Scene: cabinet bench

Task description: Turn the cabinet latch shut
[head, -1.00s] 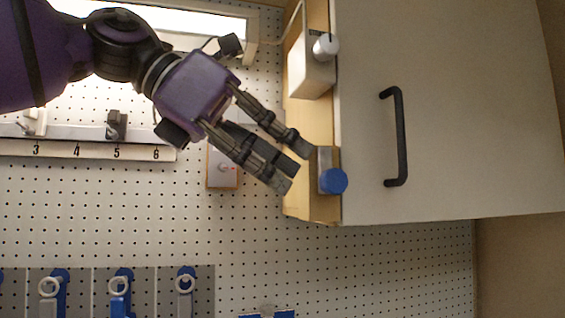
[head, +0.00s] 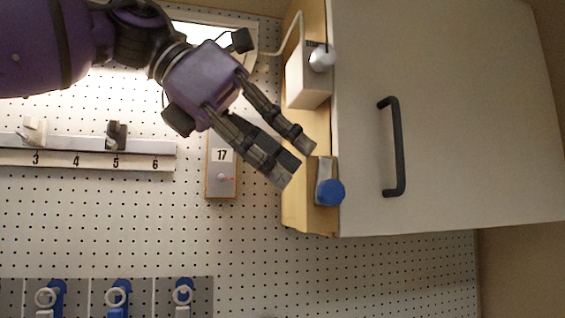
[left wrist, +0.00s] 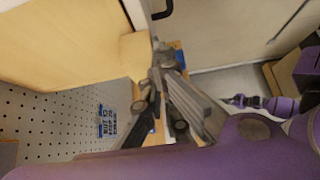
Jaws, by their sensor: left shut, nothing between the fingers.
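The cabinet (head: 450,120) has a pale door with a black bar handle (head: 397,147). The latch, a grey piece with a round blue knob (head: 330,192), sits low on its left edge, with the knob at the bottom. My left gripper (head: 295,164) points down and right, its fingertips just left of the latch's upper end. It is shut and empty; contact with the latch cannot be told. In the left wrist view, its dark fingers (left wrist: 172,100) partly hide a blue patch (left wrist: 178,57), possibly the knob.
A white block with a round white knob (head: 322,58) sits higher on the same cabinet edge. A box marked 17 (head: 221,170) hangs on the pegboard to the left. A numbered rail (head: 95,157) and several blue hooks are farther left. Below the cabinet is open pegboard.

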